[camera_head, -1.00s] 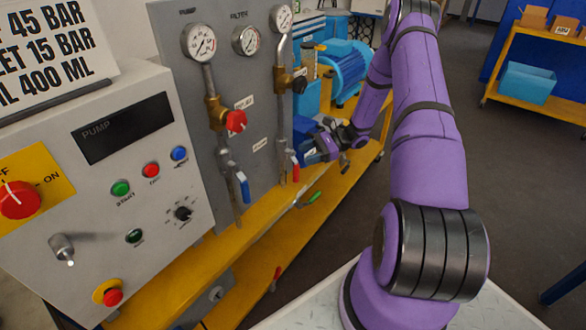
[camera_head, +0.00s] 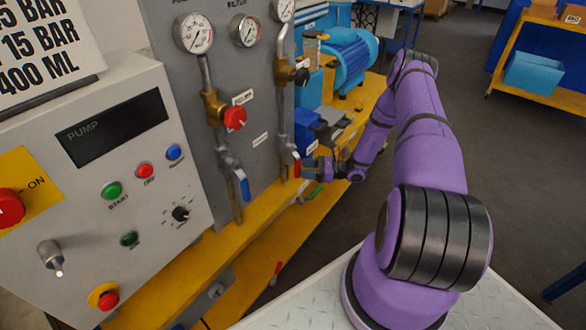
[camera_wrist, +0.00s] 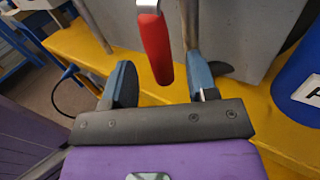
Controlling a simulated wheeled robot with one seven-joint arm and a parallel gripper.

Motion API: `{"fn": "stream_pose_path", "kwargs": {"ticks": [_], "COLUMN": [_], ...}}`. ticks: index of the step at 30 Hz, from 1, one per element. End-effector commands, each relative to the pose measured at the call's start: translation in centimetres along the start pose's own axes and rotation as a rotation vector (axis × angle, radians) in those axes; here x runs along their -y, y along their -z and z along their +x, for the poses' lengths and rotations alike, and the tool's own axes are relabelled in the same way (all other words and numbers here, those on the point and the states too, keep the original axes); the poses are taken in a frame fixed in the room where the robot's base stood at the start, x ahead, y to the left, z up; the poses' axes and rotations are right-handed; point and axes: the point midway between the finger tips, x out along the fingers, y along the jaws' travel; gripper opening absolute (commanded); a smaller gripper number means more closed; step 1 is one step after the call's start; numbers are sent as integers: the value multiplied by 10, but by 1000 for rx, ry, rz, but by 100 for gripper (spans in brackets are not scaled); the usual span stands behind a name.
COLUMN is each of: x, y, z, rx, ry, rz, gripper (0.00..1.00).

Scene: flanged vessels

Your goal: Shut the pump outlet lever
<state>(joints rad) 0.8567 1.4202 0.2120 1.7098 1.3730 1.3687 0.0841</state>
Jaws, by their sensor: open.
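A red-handled lever (camera_head: 297,167) hangs down on the right pipe of the grey panel. My gripper (camera_head: 308,168) is beside it. In the wrist view the red lever (camera_wrist: 155,45) points down into the space between the two blue-grey fingers of my gripper (camera_wrist: 161,80), which is open, and neither finger visibly touches it. A blue-handled lever (camera_head: 244,186) hangs on the left pipe, and a green-handled lever (camera_head: 314,191) sits lower, below my gripper. The labels by the levers are too small to read, so I cannot tell which is the pump outlet lever.
The grey panel (camera_head: 190,110) carries gauges and a red knob (camera_head: 235,118). A control box (camera_head: 110,170) stands at the left. A blue motor (camera_head: 347,60) is behind. The yellow bench (camera_head: 262,212) runs below the levers. In the wrist view a blue body (camera_wrist: 300,85) is at the right.

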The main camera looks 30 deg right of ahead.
Motion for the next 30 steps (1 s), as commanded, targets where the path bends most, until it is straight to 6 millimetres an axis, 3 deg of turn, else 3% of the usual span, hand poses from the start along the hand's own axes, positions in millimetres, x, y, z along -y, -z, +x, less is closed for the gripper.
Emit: {"fn": "stream_pose_path", "kwargs": {"ticks": [3, 9, 22, 29, 30], "x": [0, 0, 0, 0, 0], "y": [0, 0, 0, 0, 0], "z": [21, 45, 54, 54, 54], "rx": [0, 0, 0, -1, -1], "ry": [-3, -2, 0, -1, -1], "rz": [1, 0, 0, 0, 0], "gripper": [53, 53, 53, 2, 0]}}
